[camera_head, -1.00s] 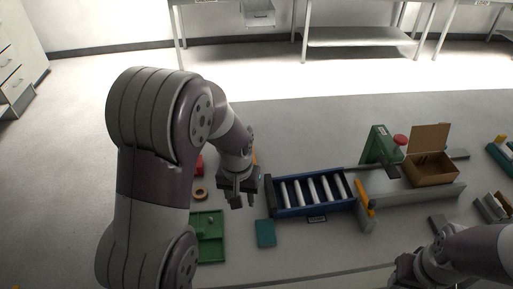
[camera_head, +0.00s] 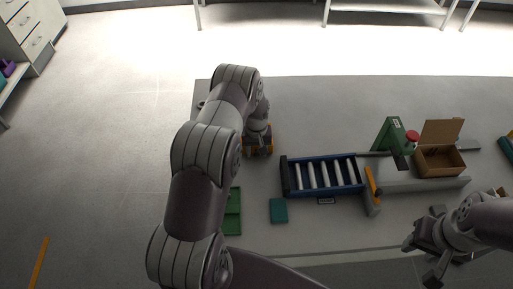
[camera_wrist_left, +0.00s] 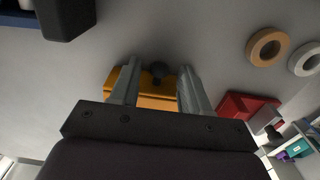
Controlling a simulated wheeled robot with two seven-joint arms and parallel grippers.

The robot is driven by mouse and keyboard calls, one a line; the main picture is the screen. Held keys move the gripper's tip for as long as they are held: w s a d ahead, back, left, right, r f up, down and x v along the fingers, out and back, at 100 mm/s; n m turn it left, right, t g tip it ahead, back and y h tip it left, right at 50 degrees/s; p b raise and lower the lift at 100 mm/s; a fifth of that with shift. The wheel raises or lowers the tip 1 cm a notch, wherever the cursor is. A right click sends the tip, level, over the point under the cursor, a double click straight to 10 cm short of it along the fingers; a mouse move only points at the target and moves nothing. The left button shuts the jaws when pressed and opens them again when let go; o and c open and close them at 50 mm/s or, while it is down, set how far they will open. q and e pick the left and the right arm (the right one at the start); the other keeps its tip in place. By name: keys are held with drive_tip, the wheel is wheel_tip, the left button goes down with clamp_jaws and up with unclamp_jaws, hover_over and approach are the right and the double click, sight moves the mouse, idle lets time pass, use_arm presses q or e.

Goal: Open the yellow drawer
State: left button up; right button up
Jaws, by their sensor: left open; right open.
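The yellow drawer (camera_head: 270,136) is at the left part of the table in the head view, partly hidden by my left gripper (camera_head: 258,150). In the left wrist view the yellow drawer (camera_wrist_left: 150,102) lies ahead, with a dark round knob (camera_wrist_left: 158,69). The knob shows between the two open fingers of my left gripper (camera_wrist_left: 158,78), near their tips. I cannot tell whether the fingers touch it. No opening of the drawer is visible. My right gripper (camera_head: 420,260) is open and empty near the table's front edge at the right.
A blue roller conveyor (camera_head: 322,175) stands right of the drawer. A teal block (camera_head: 279,211) and a green tray (camera_head: 232,212) lie in front. A red part (camera_wrist_left: 245,106) and two rings (camera_wrist_left: 267,47) are nearby. A cardboard box (camera_head: 439,163) stands farther right.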

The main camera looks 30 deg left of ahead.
use_arm(q)
drive_tip(key=shift+s+d+f, duration=0.1)
drive_tip(key=shift+f, duration=0.1)
drive_tip(key=shift+f, duration=0.1)
clamp_jaws()
drive_tip(key=s+d, duration=0.1)
drive_tip(key=s+d+p, duration=0.1)
drive_tip(key=s, duration=0.1)
drive_tip(key=s+d+p, duration=0.1)
drive_tip(key=s, duration=0.1)
drive_tip(key=shift+d+r, duration=0.1)
drive_tip(key=shift+r, duration=0.1)
drive_tip(key=shift+s+d+f, duration=0.1)
drive_tip(key=shift+s+d, duration=0.2)
drive_tip(key=shift+s, duration=0.2)
